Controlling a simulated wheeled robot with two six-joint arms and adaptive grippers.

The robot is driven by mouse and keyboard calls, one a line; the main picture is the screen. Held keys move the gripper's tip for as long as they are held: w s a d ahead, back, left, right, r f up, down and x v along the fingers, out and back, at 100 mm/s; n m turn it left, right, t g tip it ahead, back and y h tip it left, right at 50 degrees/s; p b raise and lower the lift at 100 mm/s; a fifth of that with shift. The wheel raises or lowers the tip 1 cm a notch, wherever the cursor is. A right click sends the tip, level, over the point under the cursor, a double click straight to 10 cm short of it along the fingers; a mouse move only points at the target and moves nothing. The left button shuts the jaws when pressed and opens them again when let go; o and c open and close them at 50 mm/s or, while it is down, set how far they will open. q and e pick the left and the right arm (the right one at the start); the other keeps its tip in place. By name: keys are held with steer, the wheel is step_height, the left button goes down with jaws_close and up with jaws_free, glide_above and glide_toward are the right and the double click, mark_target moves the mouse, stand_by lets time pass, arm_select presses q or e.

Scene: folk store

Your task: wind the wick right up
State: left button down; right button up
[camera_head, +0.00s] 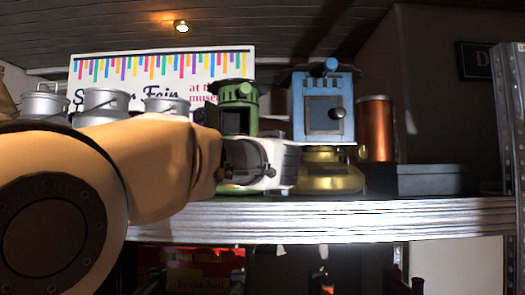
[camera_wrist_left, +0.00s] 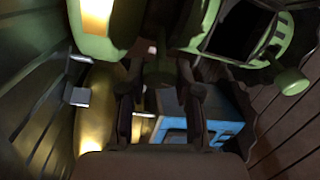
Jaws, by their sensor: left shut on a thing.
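A green lantern (camera_head: 238,105) stands on the shelf, its lower part hidden behind my left arm in the head view. Its green body (camera_wrist_left: 190,25) fills the top of the left wrist view. My left gripper (camera_wrist_left: 158,98) is at the lantern, its two fingers shut on a small green knob (camera_wrist_left: 160,72) on the lantern's side. In the head view my left gripper (camera_head: 258,162) is in front of the lantern's lower part, and the fingertips are hard to make out. No wick can be made out. My right gripper is not in view.
A blue lantern (camera_head: 310,108) on a brass base (camera_head: 328,178) stands close on the right. A copper cylinder (camera_head: 376,128) and a dark box (camera_head: 425,180) are further right. Grey milk cans (camera_head: 105,102) stand at left. A banner (camera_head: 150,85) hangs behind.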

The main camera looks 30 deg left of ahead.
arm_select(q)
steer(key=m+p, duration=0.1)
steer(key=r+m+p, duration=0.1)
steer(key=shift+a+m+g+h, duration=0.1)
steer(key=shift+m+g+h, duration=0.3)
steer(key=shift+f+m+g+p, duration=0.1)
steer(key=shift+m+g+p, duration=0.4)
steer(key=shift+m+p, duration=0.5)
steer(key=m+g, duration=0.1)
steer(key=m, duration=0.2)
steer(key=shift+f+h, duration=0.15)
steer(key=shift+h, duration=0.15)
steer(key=m+g, duration=0.2)
steer(key=m, duration=0.1)
steer(key=shift+a+f+m, duration=0.1)
steer(key=shift+a+m, duration=0.05)
steer(key=shift+m, duration=0.25)
steer(key=m+g+y, duration=0.1)
steer(key=m+g, duration=0.1)
steer(key=m, duration=0.1)
steer(key=m+g+y, duration=0.1)
steer(key=m+g, duration=0.1)
steer(key=m, duration=0.1)
steer(key=shift+a+f, duration=0.1)
steer(key=m+g+y, duration=0.1)
steer(key=m, duration=0.2)
steer(key=shift+g+y, duration=0.3)
steer(key=shift+s+m+g+y, duration=0.1)
steer(key=shift+m+g+y, duration=0.55)
steer(key=shift+m, duration=0.75)
